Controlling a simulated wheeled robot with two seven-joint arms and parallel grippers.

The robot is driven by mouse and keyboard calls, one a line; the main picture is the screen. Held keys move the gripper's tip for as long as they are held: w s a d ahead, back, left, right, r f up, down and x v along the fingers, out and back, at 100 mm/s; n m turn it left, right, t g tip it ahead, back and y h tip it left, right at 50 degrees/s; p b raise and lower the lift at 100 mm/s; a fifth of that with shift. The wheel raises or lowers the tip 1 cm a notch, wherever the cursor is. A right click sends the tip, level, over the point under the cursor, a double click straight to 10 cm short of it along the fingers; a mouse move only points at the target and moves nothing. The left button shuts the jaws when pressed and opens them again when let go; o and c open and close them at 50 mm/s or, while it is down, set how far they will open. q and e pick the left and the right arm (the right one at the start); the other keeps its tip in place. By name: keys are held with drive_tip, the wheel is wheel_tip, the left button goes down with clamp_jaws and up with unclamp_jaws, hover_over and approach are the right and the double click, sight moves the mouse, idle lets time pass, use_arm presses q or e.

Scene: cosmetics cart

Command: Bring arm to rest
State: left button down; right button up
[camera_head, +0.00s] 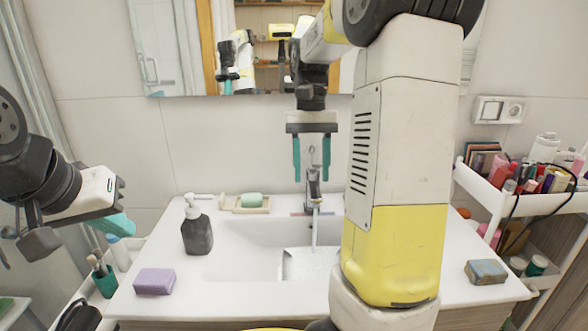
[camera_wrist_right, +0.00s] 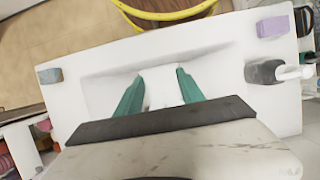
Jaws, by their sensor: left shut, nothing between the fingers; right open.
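My right gripper (camera_head: 312,180) hangs above the back of the sink with its teal fingers apart, pointing down in front of the faucet. Nothing is between its fingers. In the right wrist view the open fingers (camera_wrist_right: 160,72) stand over the white basin. My right arm is raised and bent, and its white and yellow link covers the right part of the sink. My left gripper (camera_head: 122,224) is shut and empty at the left, above the counter's left edge.
The white sink (camera_head: 236,262) has a faucet (camera_head: 312,188) with water running. A dark soap dispenser (camera_head: 196,232), purple sponge (camera_head: 155,281), green soap (camera_head: 252,200) and blue-tan sponge (camera_head: 486,271) lie around it. A cosmetics cart (camera_head: 487,193) stands right, a mirror (camera_head: 168,45) behind.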

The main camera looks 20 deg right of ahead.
drive_tip(key=shift+s+a, duration=0.1)
drive_tip(key=shift+s, duration=0.15)
drive_tip(key=s+a+r+n+t+y, duration=0.1)
drive_tip(key=s+a+n+t, duration=0.2)
drive_tip(key=s+a+t, duration=0.4)
drive_tip(key=shift+s+a+n+t, duration=0.15)
drive_tip(key=shift+s+n+t, duration=0.15)
drive_tip(key=shift+s+t, duration=1.6)
drive_tip(key=shift+s+g, duration=0.15)
drive_tip(key=shift+g, duration=0.15)
idle(4.8)
